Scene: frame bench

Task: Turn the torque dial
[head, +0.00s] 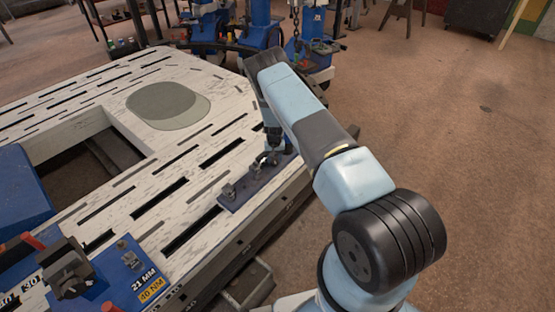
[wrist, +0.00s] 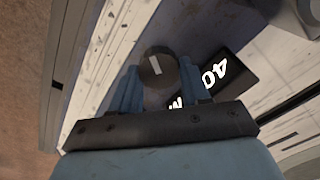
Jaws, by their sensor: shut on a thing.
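The torque dial (wrist: 158,68) is a round dark knob with a short white mark on its top, in the middle of the wrist view. My gripper (wrist: 160,80) has its two blue fingers on either side of the knob, shut on it. A black label (wrist: 215,82) with white characters, "40" readable, lies to the right of the dial and is partly hidden by a finger. In the head view my gripper (head: 270,157) is low over the blue plate (head: 236,194) at the bench's right edge. I cannot make out the dial there.
Small metal clamps (head: 228,191) stand on the blue plate. A blue fixture (head: 125,262) labelled 21 MM and 40 NM sits at front left. Open floor lies to the right.

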